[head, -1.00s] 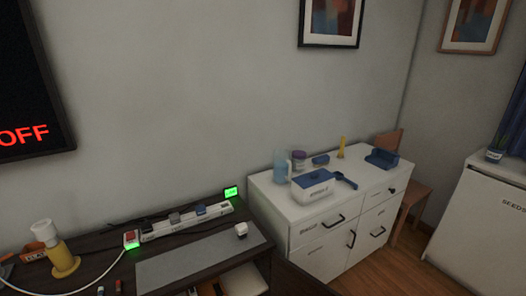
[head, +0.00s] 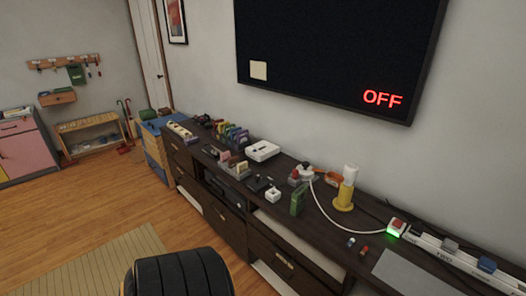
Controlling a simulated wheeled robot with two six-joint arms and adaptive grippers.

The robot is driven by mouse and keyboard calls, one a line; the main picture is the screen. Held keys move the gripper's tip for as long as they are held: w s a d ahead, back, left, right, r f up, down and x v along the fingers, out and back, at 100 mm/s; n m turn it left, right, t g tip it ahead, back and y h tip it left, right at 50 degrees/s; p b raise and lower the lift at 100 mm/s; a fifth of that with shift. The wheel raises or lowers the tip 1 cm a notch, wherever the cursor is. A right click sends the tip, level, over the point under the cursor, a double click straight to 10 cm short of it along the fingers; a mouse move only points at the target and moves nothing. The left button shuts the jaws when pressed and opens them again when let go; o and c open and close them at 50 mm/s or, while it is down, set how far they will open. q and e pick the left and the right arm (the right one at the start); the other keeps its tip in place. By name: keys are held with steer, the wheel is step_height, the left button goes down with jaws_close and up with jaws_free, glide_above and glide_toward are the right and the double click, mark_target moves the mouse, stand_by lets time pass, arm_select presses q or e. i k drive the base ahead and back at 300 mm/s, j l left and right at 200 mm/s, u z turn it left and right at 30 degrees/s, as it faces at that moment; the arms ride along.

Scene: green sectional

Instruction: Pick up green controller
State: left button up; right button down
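A small dark green object (head: 298,201) stands near the front edge of the long dark cabinet (head: 318,232), left of a yellow-based white lamp-like item (head: 345,188). Its shape is too small to tell surely whether it is the green controller. Several coloured upright pieces, some green (head: 243,138), stand in a row farther left on the cabinet. A white game console (head: 262,151) lies between them and the dark green object. Neither of my grippers shows in the head view.
A black padded seat (head: 180,275) is at the bottom, before the cabinet. A wall screen (head: 335,50) reads OFF. A white power strip (head: 455,254) lies at the right. Wooden floor (head: 110,195) is open at the left, with a striped rug (head: 95,265).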

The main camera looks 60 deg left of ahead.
mark_target(298, 197)
steer(key=u, duration=1.6)
